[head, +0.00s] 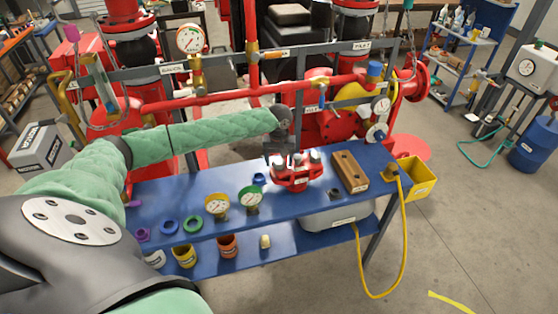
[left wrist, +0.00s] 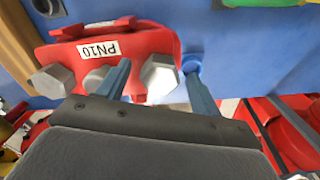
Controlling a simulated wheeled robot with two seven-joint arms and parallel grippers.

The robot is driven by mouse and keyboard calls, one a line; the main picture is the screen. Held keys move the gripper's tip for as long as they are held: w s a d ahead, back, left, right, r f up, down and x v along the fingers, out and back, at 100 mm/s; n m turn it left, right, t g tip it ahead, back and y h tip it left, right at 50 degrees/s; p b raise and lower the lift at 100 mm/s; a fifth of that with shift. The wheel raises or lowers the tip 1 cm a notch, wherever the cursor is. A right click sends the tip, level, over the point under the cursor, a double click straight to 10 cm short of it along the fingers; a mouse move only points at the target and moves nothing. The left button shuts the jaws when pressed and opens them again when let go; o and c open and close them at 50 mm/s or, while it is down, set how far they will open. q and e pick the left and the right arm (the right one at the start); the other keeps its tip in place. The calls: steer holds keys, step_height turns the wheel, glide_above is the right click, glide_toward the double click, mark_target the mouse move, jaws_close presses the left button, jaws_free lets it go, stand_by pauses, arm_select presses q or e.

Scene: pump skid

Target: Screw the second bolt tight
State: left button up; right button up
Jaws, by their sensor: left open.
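A red flange piece (head: 295,180) marked PN10 sits on the blue bench; it also shows in the left wrist view (left wrist: 125,45). Several grey hex bolts stand in it: one at the left (left wrist: 55,82), one in the middle (left wrist: 95,77), partly hidden by a finger, and a larger-looking one (left wrist: 159,78) at the right. Which is the second bolt I cannot tell. My left gripper (head: 279,158) is over the flange. In the left wrist view it is open, with one finger on each side of the right-hand bolt; contact cannot be made out. My right gripper is out of view.
The blue bench (head: 190,195) holds a wooden block (head: 349,172), two gauges (head: 217,205) and coloured rings (head: 168,227). A yellow bin (head: 415,180) and yellow hose (head: 404,235) hang at its right end. Red pipework (head: 215,95) stands behind my forearm.

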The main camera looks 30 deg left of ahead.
arm_select(q)
steer(key=shift+r, duration=0.1)
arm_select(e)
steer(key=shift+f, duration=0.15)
arm_select(q)
steer(key=shift+r+b, duration=0.25)
steer(key=shift+b, duration=0.1)
step_height(320, 180, up, 6)
steer(key=b, duration=0.3)
steer(key=shift+f, duration=0.1)
steer(key=shift+r, duration=0.65)
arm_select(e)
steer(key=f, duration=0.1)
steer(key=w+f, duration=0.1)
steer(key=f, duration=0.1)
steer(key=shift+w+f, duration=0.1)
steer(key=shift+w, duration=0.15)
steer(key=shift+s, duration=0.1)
